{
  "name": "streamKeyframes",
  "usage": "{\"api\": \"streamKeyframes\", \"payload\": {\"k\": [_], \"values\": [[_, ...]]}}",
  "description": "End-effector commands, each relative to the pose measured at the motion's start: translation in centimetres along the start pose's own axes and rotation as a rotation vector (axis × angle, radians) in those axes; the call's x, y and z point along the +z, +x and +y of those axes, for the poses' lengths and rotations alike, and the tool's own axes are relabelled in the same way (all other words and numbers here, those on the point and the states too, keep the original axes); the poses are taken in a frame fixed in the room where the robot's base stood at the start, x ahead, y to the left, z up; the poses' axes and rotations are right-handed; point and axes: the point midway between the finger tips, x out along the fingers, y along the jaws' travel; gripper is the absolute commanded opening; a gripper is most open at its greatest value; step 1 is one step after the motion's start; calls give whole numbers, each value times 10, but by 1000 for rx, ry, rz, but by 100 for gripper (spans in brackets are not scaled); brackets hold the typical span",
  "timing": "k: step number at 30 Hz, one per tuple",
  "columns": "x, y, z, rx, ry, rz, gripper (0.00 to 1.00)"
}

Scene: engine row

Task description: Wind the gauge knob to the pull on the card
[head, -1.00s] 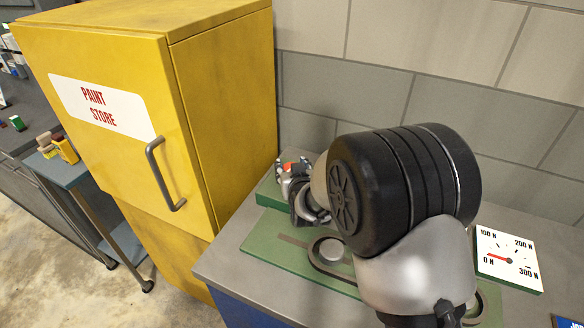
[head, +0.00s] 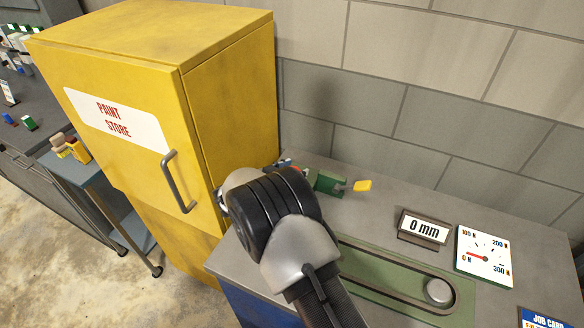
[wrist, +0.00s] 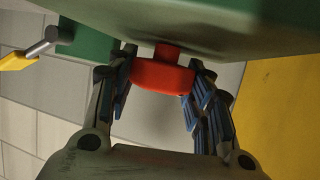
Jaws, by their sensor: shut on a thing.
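In the wrist view a red knob (wrist: 163,77) on a short red stem sits between the fingers of my gripper (wrist: 165,75), below a green body (wrist: 190,25). My fingers are closed on its two sides. In the head view my arm hides most of the gripper and knob. The white gauge dial (head: 484,254) stands at the right of the bench, its red needle near 0 N. The job card (head: 545,318) is cut off at the lower right edge, and its pull figure cannot be read.
A "0 mm" plate (head: 423,228) stands left of the dial. A green base (head: 385,284) with a slotted track and round metal post (head: 438,291) lies in front. A yellow-tipped lever (head: 362,185) sticks out from a green block (head: 328,183). The yellow paint cabinet (head: 150,120) stands close on the left.

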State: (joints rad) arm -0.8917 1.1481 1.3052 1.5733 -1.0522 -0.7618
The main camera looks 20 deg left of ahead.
Motion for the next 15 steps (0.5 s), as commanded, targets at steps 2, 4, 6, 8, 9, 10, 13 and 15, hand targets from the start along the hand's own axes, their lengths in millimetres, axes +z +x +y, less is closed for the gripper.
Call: {"api": "streamKeyframes", "payload": {"k": [2,4,6,8,9,10,13,15], "values": [[-1,0,-2,38,21,3,23],[-1,0,-1,70,34,3,23],[-1,1,-1,95,45,3,23],[-1,1,-1,113,52,2,23],[-1,1,-1,121,56,3,23],[-1,1,-1,128,58,3,23],[-2,1,-1,143,65,3,23],[-2,1,0,148,66,3,23]]}}
